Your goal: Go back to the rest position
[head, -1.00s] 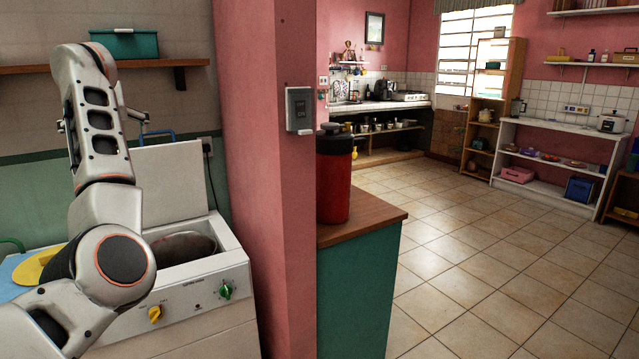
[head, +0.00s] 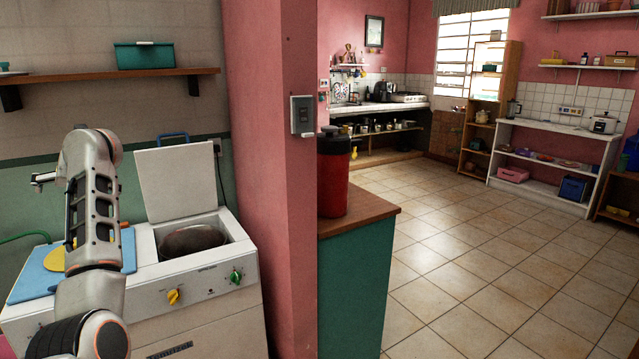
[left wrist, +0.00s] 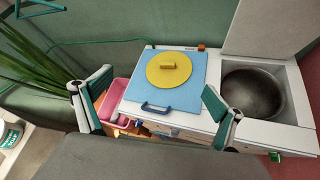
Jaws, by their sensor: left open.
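My left arm rises at the left of the head view, and its wrist bends over toward the wall. My left gripper (left wrist: 148,94) is open and empty in the left wrist view, its two fingers spread wide. Beyond the fingers is a white washing machine (head: 208,283) with its tub lid (head: 178,182) up and the round tub (left wrist: 252,92) open. A blue board (head: 28,282) with a yellow lid (left wrist: 169,70) on it covers the machine's left part. My right gripper is in neither view.
A pink wall end (head: 270,200) stands right of the machine. A red container (head: 334,180) with a black top is on a wooden-topped counter (head: 350,213). A shelf (head: 100,76) with a teal box (head: 144,56) hangs above. The tiled floor (head: 480,260) at right is clear.

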